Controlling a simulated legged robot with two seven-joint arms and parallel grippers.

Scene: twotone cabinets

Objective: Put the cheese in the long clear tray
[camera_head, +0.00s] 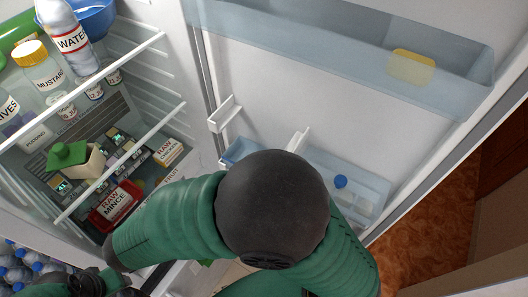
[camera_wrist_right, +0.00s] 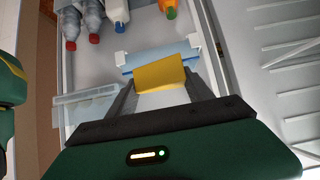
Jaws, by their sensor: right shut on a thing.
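In the right wrist view, my right gripper (camera_wrist_right: 160,88) is shut on a yellow block of cheese (camera_wrist_right: 160,74), held between its fingertips. In the head view this gripper and the held cheese are hidden, with my dark arm joint across the middle. The long clear tray (camera_head: 330,32) runs along the upper part of the open fridge door. A pale yellow piece (camera_head: 411,66) shows in its right part; I cannot tell what it is. A dark hand part of mine shows at the lower left edge, its fingers not clear.
Fridge shelves at left hold a water bottle (camera_head: 68,38), a mustard jar (camera_head: 40,72), a raw mince pack (camera_head: 116,205) and a green-lidded dish (camera_head: 76,160). Lower door bins and brackets (camera_head: 225,113) stand below the long tray. Bottles (camera_wrist_right: 92,18) show beyond my right gripper.

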